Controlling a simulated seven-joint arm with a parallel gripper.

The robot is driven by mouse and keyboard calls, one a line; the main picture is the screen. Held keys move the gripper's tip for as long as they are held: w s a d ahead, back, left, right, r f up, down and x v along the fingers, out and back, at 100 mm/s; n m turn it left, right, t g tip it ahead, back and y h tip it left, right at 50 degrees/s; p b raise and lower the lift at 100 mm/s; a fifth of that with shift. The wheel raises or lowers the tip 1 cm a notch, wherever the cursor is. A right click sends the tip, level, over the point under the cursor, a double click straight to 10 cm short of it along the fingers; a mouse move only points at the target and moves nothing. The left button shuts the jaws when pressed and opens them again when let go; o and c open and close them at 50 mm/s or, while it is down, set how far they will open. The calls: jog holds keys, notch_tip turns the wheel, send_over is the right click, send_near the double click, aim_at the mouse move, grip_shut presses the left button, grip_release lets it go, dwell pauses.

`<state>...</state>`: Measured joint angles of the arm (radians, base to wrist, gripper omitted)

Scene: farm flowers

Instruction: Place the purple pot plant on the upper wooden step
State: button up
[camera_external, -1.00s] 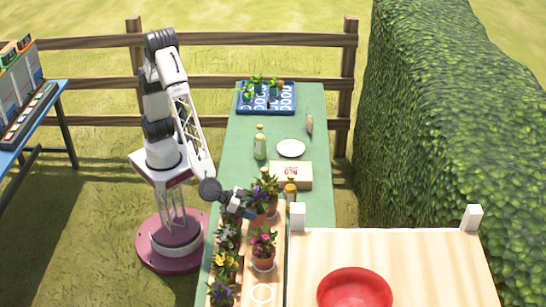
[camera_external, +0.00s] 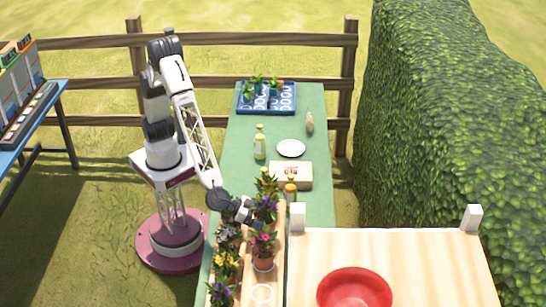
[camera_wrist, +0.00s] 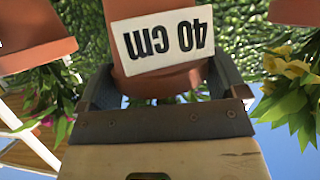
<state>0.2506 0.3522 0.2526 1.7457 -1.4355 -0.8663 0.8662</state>
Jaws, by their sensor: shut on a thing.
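The purple pot plant (camera_external: 265,207) is in my gripper (camera_external: 254,213) over the wooden stepped stand in the external view. My gripper (camera_wrist: 163,82) is shut on its terracotta pot (camera_wrist: 150,85) in the wrist view, with a finger on each side. The pot carries an upside-down "40 cm" label (camera_wrist: 163,39). The stand's right-hand wooden step (camera_external: 275,285) holds a pink-flowered pot plant (camera_external: 263,242) and has a white ring mark (camera_external: 262,294) near the front. I cannot tell whether the held pot touches the step.
Yellow (camera_external: 224,263) and purple-blue (camera_external: 220,292) flowers line the stand's left side. A red bowl (camera_external: 354,290) is on the table at right. The step around the ring is clear.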

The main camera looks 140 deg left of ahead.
jog(key=shift+f, duration=1.5)
jog(key=shift+f, duration=0.1)
jog(key=o, duration=1.2)
jog(key=shift+o, duration=0.2)
jog(key=v, duration=1.2)
